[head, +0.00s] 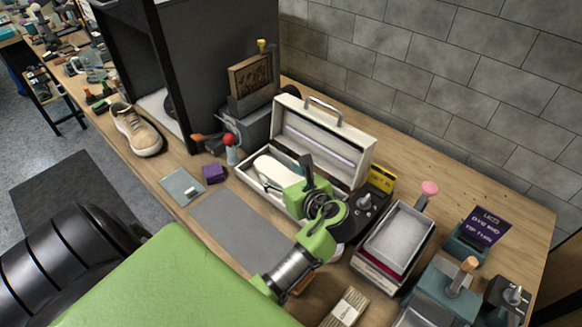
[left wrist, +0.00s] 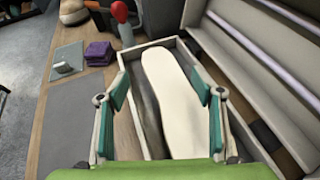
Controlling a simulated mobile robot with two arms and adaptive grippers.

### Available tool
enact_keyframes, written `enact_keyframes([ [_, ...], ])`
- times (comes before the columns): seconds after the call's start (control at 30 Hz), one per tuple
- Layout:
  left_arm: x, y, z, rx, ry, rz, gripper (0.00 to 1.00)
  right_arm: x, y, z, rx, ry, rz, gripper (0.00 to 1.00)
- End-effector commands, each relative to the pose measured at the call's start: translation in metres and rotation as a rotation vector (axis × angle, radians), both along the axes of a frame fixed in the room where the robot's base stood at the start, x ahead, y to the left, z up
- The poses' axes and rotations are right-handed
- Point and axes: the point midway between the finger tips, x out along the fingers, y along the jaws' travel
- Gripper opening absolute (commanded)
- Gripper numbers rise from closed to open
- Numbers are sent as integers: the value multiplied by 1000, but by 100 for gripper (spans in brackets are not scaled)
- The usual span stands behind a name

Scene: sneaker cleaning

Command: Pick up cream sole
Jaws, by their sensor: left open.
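The cream sole (head: 272,170) lies in the open white case on the workbench. In the left wrist view the cream sole (left wrist: 175,95) is long and pale, lying in the case beside a grey strip. My left gripper (head: 286,174) is over the case, open, with nothing held. In the left wrist view its two fingers (left wrist: 161,88) show on either side of the sole, with a gap to the left. Whether they touch it I cannot tell. The sole's near end is partly hidden behind my gripper. My right gripper is not in view.
The case's raised lid (head: 322,143) stands behind the sole. A grey-filled tray (head: 397,238) stands to the right. A block wall (head: 440,75) closes the back.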

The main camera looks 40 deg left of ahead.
Motion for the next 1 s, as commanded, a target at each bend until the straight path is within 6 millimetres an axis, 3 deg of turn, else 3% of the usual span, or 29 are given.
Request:
enact_keyframes([
  [0.1,8,19,-8,2,2,0,61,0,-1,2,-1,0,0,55],
  [0.37,16,36,-16,-1,0,0,61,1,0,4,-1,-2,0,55],
  [0.63,29,68,-34,0,0,1,61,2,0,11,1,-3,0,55],
  [0.97,32,75,-39,-3,-1,0,61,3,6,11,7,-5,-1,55],
  [1.0,32,75,-39,-3,-1,0,53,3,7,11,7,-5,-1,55],
])
